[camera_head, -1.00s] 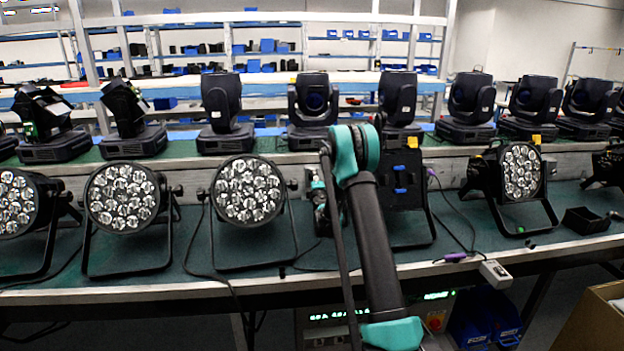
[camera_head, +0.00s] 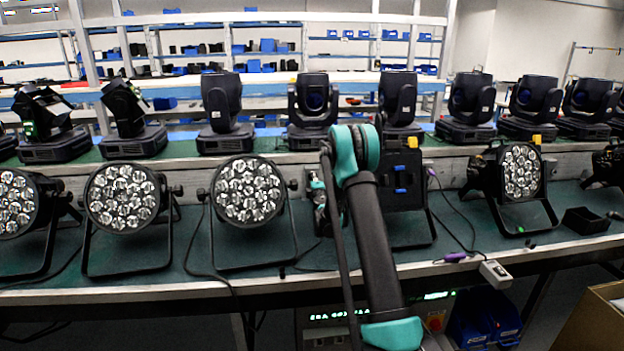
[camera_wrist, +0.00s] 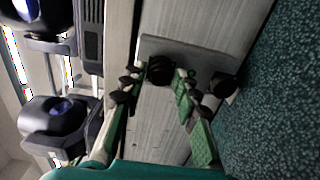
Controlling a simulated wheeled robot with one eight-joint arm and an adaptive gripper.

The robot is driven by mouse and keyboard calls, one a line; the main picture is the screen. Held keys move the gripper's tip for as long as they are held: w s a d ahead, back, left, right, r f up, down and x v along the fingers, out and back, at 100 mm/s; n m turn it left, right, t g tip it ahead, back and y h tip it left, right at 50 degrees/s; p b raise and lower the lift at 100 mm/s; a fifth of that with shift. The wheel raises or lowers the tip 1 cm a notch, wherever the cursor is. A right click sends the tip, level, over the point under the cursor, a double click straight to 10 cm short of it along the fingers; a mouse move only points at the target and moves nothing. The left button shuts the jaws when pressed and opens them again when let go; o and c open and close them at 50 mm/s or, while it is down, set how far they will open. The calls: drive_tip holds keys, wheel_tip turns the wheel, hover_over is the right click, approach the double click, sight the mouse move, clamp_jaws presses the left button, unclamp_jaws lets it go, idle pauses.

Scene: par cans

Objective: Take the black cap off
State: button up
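In the wrist view, a round black cap (camera_wrist: 160,70) sits on a grey metal plate (camera_wrist: 205,62) fixed to the pale bench upstand. My gripper (camera_wrist: 156,78) is open, with its green-padded fingers on either side of this cap. The cap lies between the fingertips; whether they touch it is hard to tell. A second black cap or knob (camera_wrist: 223,85) sits on the same plate to the right, outside the fingers. In the head view, my arm hides most of the gripper and the plate.
Round par cans, one of them in the middle (camera_head: 248,190), stand on the green bench (camera_head: 190,285). A black lamp housing (camera_head: 403,195) stands just right of my arm. Moving-head lights (camera_head: 222,110) line the raised shelf. Cables lie along the bench.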

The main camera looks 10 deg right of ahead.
clamp_jaws()
drive_tip(key=shift+s, duration=3)
